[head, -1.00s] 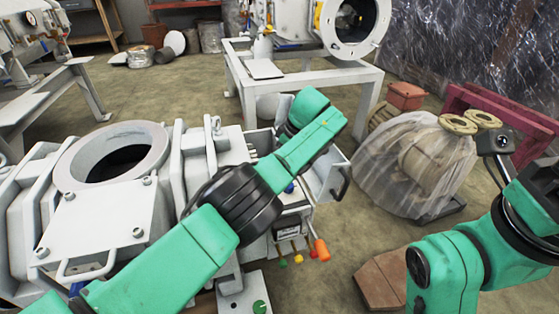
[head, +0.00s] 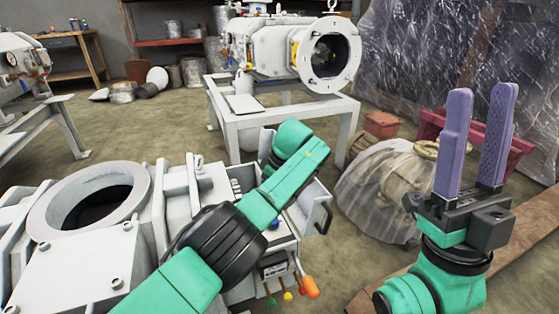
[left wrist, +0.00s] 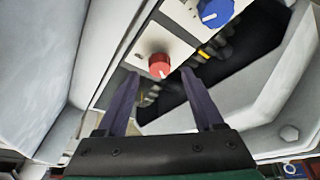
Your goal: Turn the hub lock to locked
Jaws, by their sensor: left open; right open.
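In the left wrist view a red knob (left wrist: 160,66) with a pale pointer mark sits on a white panel (left wrist: 168,28). A blue knob (left wrist: 215,12) is farther up and right on it. I cannot tell which part is the hub lock. My left gripper (left wrist: 158,76) is open and empty. Its purple fingers point toward the red knob, one on each side in the picture; contact is not visible. In the head view my left arm hides this gripper and most of the panel. My right gripper (head: 482,90) is open, empty and raised at the right.
The white machine (head: 65,265) with a round opening fills the lower left. Orange (head: 310,287), yellow (head: 288,296) and green (head: 271,302) handles hang at its front. A plastic-wrapped object (head: 385,190) stands near my right arm. A second white machine (head: 275,45) is behind.

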